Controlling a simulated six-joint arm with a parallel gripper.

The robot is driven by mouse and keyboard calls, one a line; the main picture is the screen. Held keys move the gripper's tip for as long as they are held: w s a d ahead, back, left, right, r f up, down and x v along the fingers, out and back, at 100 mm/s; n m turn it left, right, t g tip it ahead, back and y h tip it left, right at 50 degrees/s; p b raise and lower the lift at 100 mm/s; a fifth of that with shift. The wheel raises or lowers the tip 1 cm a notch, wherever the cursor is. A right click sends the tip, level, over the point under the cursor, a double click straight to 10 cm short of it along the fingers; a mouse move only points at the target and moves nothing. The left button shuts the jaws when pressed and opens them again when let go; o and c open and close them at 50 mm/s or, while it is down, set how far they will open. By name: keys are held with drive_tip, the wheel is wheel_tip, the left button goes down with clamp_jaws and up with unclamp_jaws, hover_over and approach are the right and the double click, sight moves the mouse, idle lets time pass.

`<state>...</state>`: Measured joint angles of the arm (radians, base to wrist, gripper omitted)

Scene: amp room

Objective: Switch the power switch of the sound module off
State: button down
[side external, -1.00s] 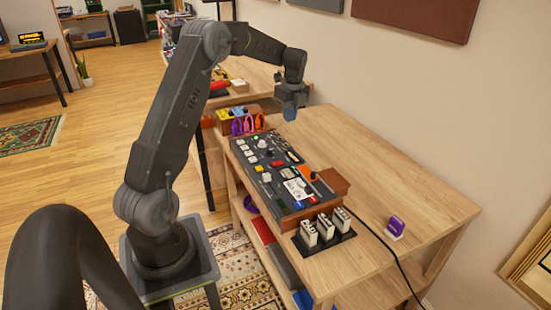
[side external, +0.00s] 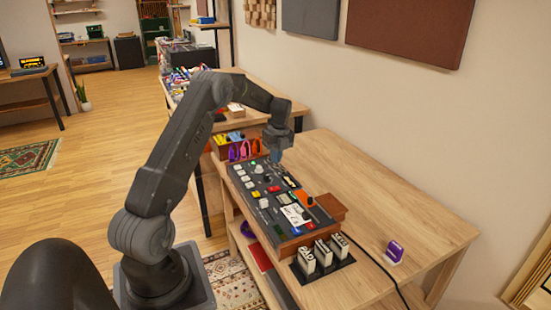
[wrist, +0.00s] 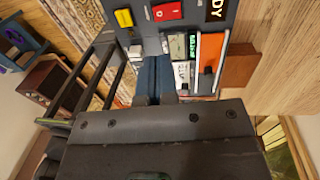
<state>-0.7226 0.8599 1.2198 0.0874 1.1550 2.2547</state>
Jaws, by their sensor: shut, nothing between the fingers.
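The sound module (side external: 247,192) is a dark panel with several switches, knobs and small displays, lying on the wooden table. In the wrist view a red rocker switch (wrist: 167,11) with white marks sits at the top of the panel (wrist: 150,38). I cannot read which control is labelled power. My gripper (side external: 277,158) points down above the far part of the panel. Its blue fingers (wrist: 152,62) are shut and empty, below the red rocker in the wrist view. Whether the fingertips touch the panel cannot be told.
A yellow switch (wrist: 124,17), a lit green display (wrist: 193,45) and an orange section (wrist: 211,48) lie near the fingers. White labelled blocks (side external: 323,252) stand in front of the module. A purple object (side external: 394,251) stands at right. The table's right side (side external: 385,195) is largely clear.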

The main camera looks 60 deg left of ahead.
sight(275, 188)
drive_tip(key=f, duration=0.3)
drive_tip(key=s+f, duration=0.1)
drive_tip(key=f, duration=0.6)
drive_tip(key=shift+s+f, duration=0.15)
drive_tip(key=shift+f, duration=0.25)
drive_tip(key=shift+s+f, duration=0.15)
drive_tip(key=shift+f, duration=0.25)
drive_tip(key=shift+w+d+r, duration=0.1)
drive_tip(key=shift+w+r, duration=0.05)
drive_tip(key=shift+w, duration=0.7)
drive_tip(key=shift+r, duration=0.15)
wheel_tip(275, 188, up, 14)
drive_tip(key=w, duration=0.1)
drive_tip(key=shift+w, duration=0.35)
